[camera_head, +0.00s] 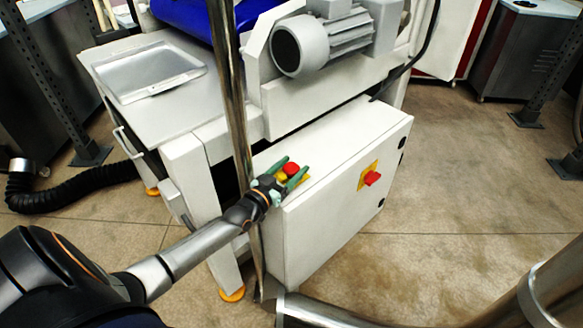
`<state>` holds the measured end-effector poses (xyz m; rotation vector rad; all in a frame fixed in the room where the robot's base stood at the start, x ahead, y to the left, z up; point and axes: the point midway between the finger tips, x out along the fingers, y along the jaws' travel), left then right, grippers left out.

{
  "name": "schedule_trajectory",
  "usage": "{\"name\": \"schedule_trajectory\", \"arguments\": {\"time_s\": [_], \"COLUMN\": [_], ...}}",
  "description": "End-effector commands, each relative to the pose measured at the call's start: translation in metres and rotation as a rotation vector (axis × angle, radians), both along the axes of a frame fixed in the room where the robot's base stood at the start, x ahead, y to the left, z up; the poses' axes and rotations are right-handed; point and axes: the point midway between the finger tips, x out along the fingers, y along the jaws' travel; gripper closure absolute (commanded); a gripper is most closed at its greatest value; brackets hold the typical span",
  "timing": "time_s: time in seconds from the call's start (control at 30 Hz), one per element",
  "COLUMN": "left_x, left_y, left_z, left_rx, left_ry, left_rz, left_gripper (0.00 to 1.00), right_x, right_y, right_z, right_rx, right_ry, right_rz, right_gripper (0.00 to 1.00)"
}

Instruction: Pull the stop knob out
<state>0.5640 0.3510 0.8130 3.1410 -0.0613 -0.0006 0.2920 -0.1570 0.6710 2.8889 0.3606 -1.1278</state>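The red stop knob (291,168) sits on a yellow base on top of the white control box (335,205), near its left end. My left gripper (295,164) has green fingers, which are spread open. The red knob shows between the fingertips, with one finger on each side. I cannot tell whether either finger touches it. My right gripper is not in view.
A red switch (372,178) on a yellow plate is on the box's front face. A grey motor (322,40) stands above and behind the box. A white side table (110,72) holds a tray (150,72). A black hose (80,192) lies at left.

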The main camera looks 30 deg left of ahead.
Motion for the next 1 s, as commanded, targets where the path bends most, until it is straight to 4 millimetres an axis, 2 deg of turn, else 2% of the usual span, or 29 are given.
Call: {"name": "schedule_trajectory", "arguments": {"time_s": [0.07, 0.57, 1.0], "left_x": [-0.0001, -0.0003, -0.0003], "left_y": [0.0, 0.0001, 0.0001], "left_z": [0.0, 0.0, -0.0001], "left_rx": [0.0, 0.0, 0.0], "left_ry": [0.0, 0.0, 0.0], "left_rz": [0.0, 0.0, 0.0], "left_gripper": [0.43, 0.99, 1.0], "right_x": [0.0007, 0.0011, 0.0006], "right_y": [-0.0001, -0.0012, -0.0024], "right_z": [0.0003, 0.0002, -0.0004], "right_rx": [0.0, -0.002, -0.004], "right_ry": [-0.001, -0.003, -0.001], "right_rz": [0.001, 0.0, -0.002], "right_gripper": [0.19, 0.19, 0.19]}}
